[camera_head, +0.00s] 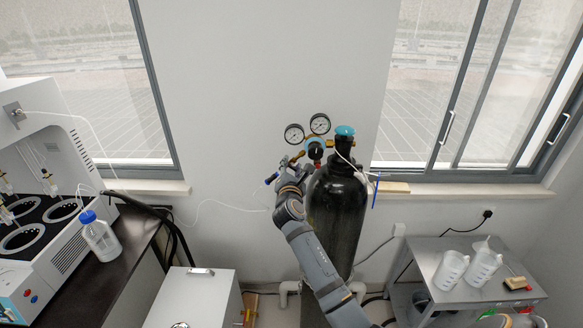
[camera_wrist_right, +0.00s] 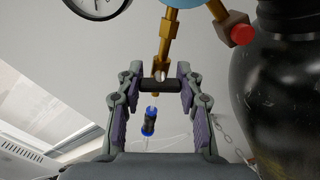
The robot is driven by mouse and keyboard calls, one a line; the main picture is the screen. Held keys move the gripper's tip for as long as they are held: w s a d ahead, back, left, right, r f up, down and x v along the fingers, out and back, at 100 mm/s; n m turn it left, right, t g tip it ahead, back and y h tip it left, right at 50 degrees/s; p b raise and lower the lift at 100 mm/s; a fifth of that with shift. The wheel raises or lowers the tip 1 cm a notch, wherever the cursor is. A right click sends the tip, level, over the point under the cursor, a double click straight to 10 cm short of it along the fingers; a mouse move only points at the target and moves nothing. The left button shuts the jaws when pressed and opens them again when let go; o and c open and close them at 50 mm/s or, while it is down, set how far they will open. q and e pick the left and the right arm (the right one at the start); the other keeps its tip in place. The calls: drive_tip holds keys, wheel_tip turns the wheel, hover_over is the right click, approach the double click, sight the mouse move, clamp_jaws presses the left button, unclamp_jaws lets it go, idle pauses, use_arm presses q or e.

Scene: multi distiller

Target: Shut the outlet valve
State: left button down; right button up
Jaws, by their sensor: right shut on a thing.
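The gas regulator with two round gauges (camera_head: 307,131) sits on top of the black gas cylinder (camera_head: 336,215). In the right wrist view, brass fittings (camera_wrist_right: 167,42) come down from the regulator to a dark crossbar (camera_wrist_right: 158,86), which looks like the outlet valve's handle. My right gripper (camera_wrist_right: 158,84) has a finger at each end of this bar and is shut on it. In the head view, my right gripper (camera_head: 289,174) is at the left of the cylinder's top and hides the handle. A blue fitting (camera_wrist_right: 150,122) shows beyond the bar. My left gripper is not in view.
A white apparatus (camera_head: 60,240) and a blue-capped bottle (camera_head: 100,238) stand on the dark bench at left. A white cabinet (camera_head: 195,298) stands below. A metal table (camera_head: 440,252) with white jugs is at right. A thin white tube runs along the wall.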

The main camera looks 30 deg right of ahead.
drive_tip(key=shift+m, duration=1)
drive_tip(key=o, duration=1.2)
drive_tip(key=v, duration=1.2)
